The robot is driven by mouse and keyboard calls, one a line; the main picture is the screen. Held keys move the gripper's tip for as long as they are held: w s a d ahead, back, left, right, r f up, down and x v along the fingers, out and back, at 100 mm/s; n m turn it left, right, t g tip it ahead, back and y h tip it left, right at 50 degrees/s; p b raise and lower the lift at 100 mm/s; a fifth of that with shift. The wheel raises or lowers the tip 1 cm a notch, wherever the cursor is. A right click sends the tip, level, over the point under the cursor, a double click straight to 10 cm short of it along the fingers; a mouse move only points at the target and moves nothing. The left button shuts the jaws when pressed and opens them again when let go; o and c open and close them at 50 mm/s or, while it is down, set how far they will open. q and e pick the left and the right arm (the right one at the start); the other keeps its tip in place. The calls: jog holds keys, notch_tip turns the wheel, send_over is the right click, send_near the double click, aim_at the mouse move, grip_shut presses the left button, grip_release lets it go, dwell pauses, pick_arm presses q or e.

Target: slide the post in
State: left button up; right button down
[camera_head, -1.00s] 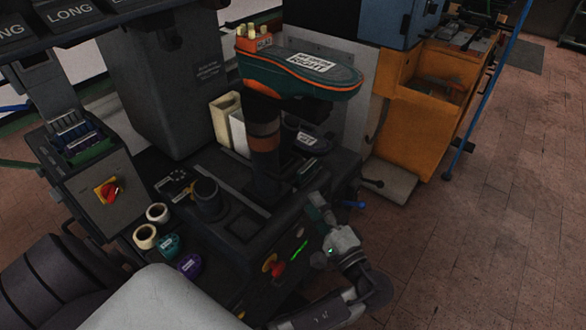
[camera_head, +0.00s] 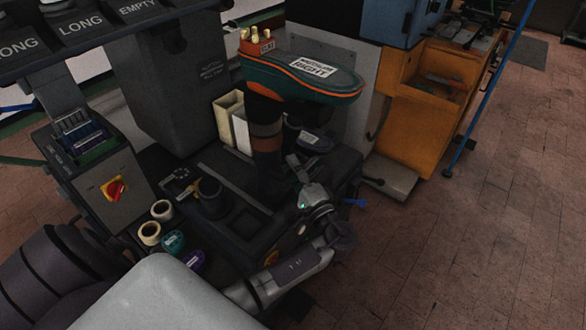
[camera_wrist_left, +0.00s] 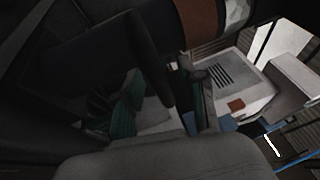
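The post (camera_head: 267,138) is a dark upright column with a brown band. It stands on the dark press bed (camera_head: 240,222) and carries a teal and orange last (camera_head: 305,78) labelled RIGHT. The post's banded part also crosses the top of the left wrist view (camera_wrist_left: 195,22). My left gripper (camera_head: 299,166) is just right of the post's lower part, low over the bed. In the left wrist view its teal-padded fingers (camera_wrist_left: 167,95) stand apart, with a dark rod-like part between them. Whether they touch the post cannot be told. My right gripper is not in view.
A dark cup (camera_head: 211,198) and several small rolls (camera_head: 162,210) stand left of the post. A control box with a red knob (camera_head: 117,189) is at left. An orange cabinet (camera_head: 410,132) stands at right, with open floor beside it.

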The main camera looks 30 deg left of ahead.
pick_arm(q)
grip_shut()
jog(key=w+a+b, duration=0.1)
jog(key=a+b, duration=0.2)
jog(key=a, duration=1.4)
jog(key=shift+w, duration=0.2)
jog(key=shift+a+r, duration=0.15)
jog(key=shift+c, duration=1.2)
grip_release()
jog(key=shift+o, duration=1.3)
jog(key=shift+a, duration=0.15)
